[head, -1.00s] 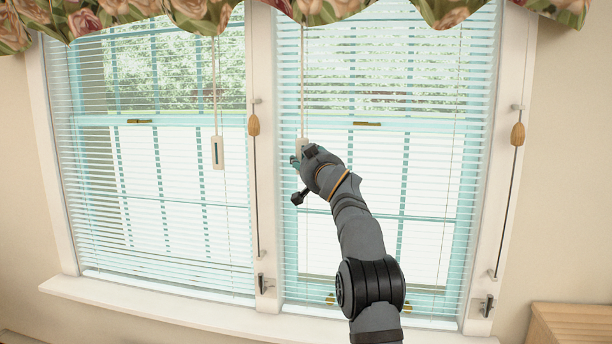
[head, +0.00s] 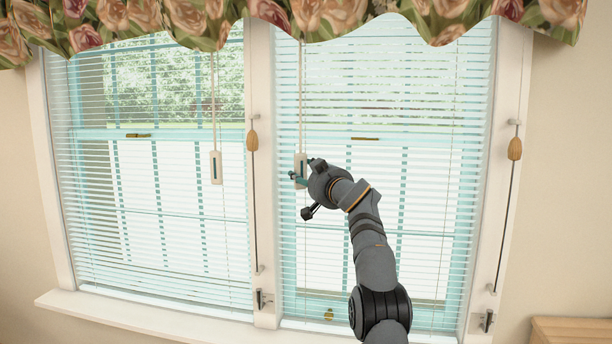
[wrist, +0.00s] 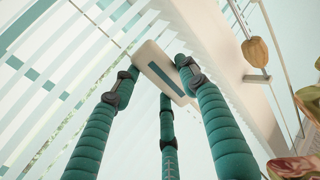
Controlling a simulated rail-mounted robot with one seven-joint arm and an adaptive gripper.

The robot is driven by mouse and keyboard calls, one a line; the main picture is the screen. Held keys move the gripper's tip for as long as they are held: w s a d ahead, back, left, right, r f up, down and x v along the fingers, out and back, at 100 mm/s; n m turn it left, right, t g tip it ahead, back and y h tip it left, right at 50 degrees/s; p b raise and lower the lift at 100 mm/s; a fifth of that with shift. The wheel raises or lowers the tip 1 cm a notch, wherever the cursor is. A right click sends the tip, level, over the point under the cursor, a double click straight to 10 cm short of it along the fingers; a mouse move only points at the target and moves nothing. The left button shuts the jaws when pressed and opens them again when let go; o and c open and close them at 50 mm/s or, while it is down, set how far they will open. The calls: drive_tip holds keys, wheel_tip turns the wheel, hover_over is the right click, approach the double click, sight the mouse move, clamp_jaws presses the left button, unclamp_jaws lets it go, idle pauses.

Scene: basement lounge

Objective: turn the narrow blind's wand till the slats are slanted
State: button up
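Two blinds hang side by side. The right blind (head: 430,220) has a cord ending in a pale block with a teal strip (head: 300,161); I see no other wand on it. My gripper (head: 300,177) is at this block. In the wrist view my three teal fingers (wrist: 158,75) close around the pale block (wrist: 158,66), fingertips against its edges. The right blind's slats look tilted, dulling the view outside. The left blind (head: 150,230) has a similar block (head: 215,168), hanging free.
Thin rods with wooden knobs stand on the middle post (head: 252,141) and the right frame (head: 515,148). A flowered valance (head: 330,15) hangs above. The white sill (head: 150,317) runs below. A wooden piece (head: 570,330) is at the lower right.

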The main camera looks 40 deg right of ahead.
drive_tip(key=o, duration=0.5)
drive_tip(key=shift+s+a, duration=0.1)
drive_tip(key=shift+s, duration=0.55)
drive_tip(key=shift+v, duration=3.05)
drive_tip(key=shift+a, duration=0.1)
drive_tip(key=shift+r, duration=0.1)
drive_tip(key=shift+x, duration=3.75)
